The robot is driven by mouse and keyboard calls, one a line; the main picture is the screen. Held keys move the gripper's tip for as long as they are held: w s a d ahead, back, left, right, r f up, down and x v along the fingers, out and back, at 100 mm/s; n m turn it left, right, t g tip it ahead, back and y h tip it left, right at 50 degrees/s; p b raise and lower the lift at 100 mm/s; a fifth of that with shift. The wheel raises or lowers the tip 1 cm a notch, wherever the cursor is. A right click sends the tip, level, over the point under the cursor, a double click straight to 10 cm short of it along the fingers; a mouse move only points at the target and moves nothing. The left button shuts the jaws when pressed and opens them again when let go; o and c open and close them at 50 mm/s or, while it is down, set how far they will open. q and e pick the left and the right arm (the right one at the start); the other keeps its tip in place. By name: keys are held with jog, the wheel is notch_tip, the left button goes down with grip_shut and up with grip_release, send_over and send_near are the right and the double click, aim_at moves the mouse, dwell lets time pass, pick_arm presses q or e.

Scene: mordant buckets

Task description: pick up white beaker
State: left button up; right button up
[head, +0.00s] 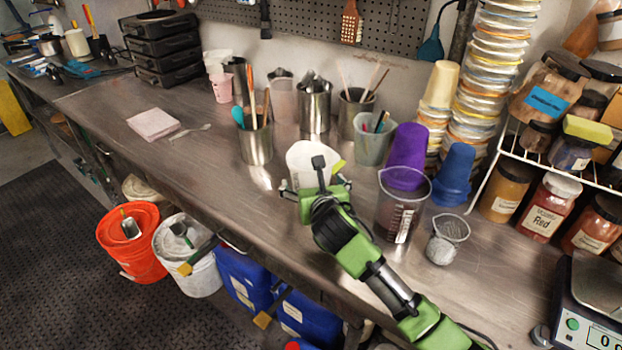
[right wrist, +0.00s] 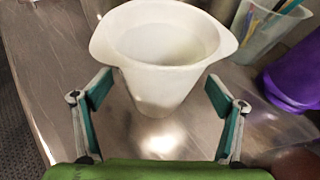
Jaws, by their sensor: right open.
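The white beaker (head: 305,155) stands upright on the metal bench, partly hidden behind my right gripper (head: 314,181) in the head view. In the right wrist view the beaker (right wrist: 160,50) is wide-mouthed, with a pouring lip, and looks empty. My right gripper (right wrist: 160,95) is open, with one finger on each side of the beaker's lower body. Gaps show between the fingers and the beaker; nothing is held. My left gripper is not in view.
Close right are a translucent cup of tools (head: 372,145), stacked purple cups (head: 407,150), a clear measuring jug (head: 400,205) and a small wire-filled cup (head: 446,240). Metal tool cups (head: 256,146) stand behind. The bench left of the beaker (head: 215,165) is mostly clear.

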jog(key=shift+x, duration=1.1)
jog(key=shift+w+a+f, duration=0.15)
jog(key=shift+w, duration=0.05)
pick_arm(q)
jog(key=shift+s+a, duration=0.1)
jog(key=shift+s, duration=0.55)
pick_arm(e)
jog(key=c, duration=1.6)
jog(key=shift+w, duration=0.15)
jog(key=c, duration=0.3)
jog(key=shift+r, duration=0.3)
